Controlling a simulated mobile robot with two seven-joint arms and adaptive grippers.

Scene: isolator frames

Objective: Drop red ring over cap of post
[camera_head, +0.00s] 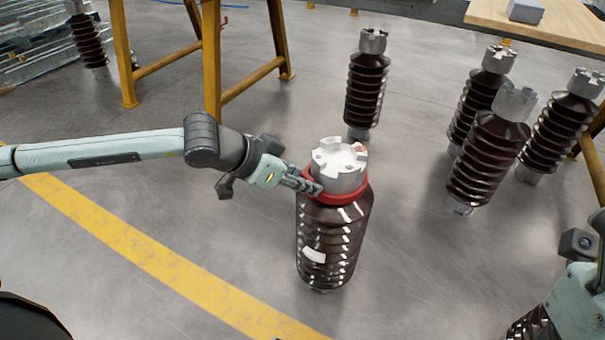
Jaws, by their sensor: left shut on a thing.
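The post (328,245) is a dark brown ribbed insulator standing upright on the floor at the centre. Its grey metal cap (340,163) has notches on top. The red ring (350,198) is around the lower part of the cap, near the top of the ribbed body; its far side is hidden behind the cap. I cannot tell whether it rests on the body. My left gripper (314,189) comes in from the left and is shut on the ring's left side. My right gripper (578,300) is partly in view at the lower right; its fingertips are not visible.
Another insulator (367,85) stands behind the post, and several more (488,155) stand to the right. One is partly hidden under my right gripper. Yellow trestle legs (211,60) stand at back left. A wooden table (555,25) is at back right. A yellow line (150,258) crosses open floor.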

